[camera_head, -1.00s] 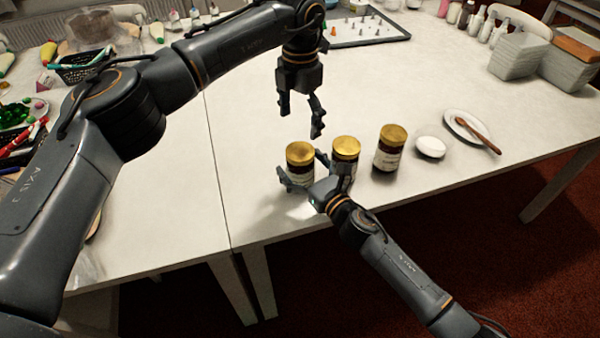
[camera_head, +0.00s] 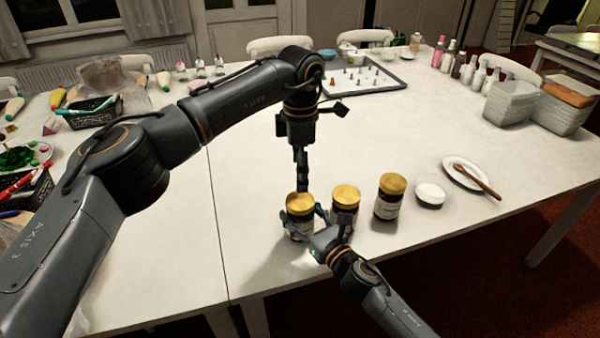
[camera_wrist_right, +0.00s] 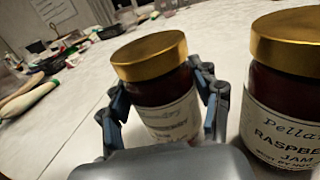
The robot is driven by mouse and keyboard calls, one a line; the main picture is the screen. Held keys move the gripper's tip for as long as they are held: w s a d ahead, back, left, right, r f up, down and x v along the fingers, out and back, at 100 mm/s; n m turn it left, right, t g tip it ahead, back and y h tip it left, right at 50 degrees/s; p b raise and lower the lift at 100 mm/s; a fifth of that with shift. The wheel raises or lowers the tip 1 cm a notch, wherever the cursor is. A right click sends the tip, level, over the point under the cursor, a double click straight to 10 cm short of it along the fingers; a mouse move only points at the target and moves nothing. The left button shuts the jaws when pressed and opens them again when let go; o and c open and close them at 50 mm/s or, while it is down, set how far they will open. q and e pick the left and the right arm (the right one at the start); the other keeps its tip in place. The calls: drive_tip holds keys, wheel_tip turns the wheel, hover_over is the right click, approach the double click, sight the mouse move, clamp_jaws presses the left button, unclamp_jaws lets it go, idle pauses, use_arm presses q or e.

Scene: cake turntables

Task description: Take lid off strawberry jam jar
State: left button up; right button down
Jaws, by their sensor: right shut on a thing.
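The strawberry jam jar (camera_wrist_right: 165,115) stands upright with its gold lid (camera_head: 300,201) on; its label is partly hidden. In the head view it is the leftmost of three jars. My right gripper (camera_head: 303,230) is shut around its body below the lid; its fingers show on both sides of the jar in the right wrist view (camera_wrist_right: 160,112). My left gripper (camera_head: 302,182) points down just above or at the lid's far edge. I see its fingers edge-on, so I cannot tell if they are open or touching the lid.
A raspberry jam jar (camera_wrist_right: 282,115) stands close to the right, beside my right gripper. A third gold-lidded jar (camera_head: 390,200), a white round container (camera_head: 430,194) and a plate (camera_head: 455,168) with a wooden spoon stand further right. A grey tray (camera_head: 385,88) lies behind. The table between is clear.

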sight(300, 200)
use_arm(q)
drive_tip(key=m, duration=1)
drive_tip(key=shift+m, duration=0.3)
drive_tip(key=shift+f, duration=4)
